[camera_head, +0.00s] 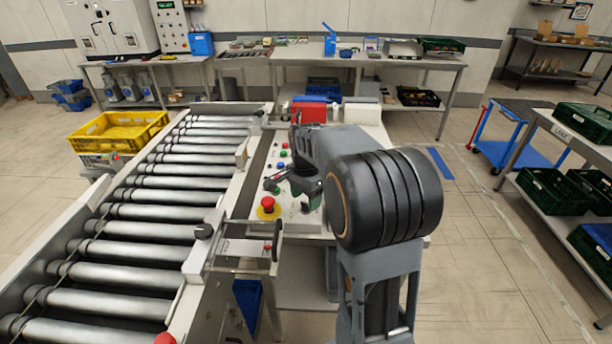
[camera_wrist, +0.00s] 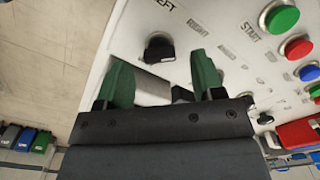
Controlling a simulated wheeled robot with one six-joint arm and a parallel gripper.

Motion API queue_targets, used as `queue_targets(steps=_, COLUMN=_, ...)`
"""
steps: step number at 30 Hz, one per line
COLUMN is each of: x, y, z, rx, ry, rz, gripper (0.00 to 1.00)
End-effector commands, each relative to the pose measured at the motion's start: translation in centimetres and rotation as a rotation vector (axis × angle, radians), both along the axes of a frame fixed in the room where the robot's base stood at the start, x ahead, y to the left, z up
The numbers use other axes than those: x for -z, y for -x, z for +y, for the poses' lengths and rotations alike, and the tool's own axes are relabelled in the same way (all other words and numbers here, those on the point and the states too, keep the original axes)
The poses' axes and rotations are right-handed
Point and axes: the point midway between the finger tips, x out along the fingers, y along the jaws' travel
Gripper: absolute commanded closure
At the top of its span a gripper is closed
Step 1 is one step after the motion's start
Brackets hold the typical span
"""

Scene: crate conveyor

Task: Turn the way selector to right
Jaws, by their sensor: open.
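The way selector (camera_wrist: 158,48), a black rotary knob, stands on the white control panel (camera_wrist: 110,50) in the wrist view. The printed words LEFT and RIGHT are near it. I cannot tell clearly which way it points. My gripper (camera_wrist: 160,62) is open, with one green finger on each side of the knob in the picture. I cannot tell whether they touch it. In the head view, my gripper (camera_head: 303,188) hangs low over the panel beside the conveyor, and the selector is hidden behind it.
Green, red and blue buttons (camera_wrist: 298,47) sit to the right of the knob. A red emergency stop (camera_head: 268,204) on a yellow base is left of my gripper. The roller conveyor (camera_head: 150,208) runs along the left, with a yellow crate (camera_head: 118,131) beyond it.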

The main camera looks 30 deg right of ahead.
Motion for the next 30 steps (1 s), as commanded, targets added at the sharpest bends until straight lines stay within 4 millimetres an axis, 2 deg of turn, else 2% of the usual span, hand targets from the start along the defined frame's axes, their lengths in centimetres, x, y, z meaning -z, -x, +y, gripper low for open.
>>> queue_targets(steps=9, x=-6.7, y=0.0, z=0.0, rx=0.000, ry=0.001, rz=-0.003, gripper=0.38)
queue_targets(steps=15, x=-9.8, y=0.0, z=0.0, rx=0.000, ry=0.001, rz=-0.001, gripper=0.38)
queue_targets(steps=21, x=-11.5, y=0.0, z=0.0, rx=0.000, ry=0.001, rz=-0.001, gripper=0.38)
queue_targets(steps=30, x=-11.9, y=0.0, z=0.0, rx=0.000, ry=0.000, rz=0.001, gripper=0.38)
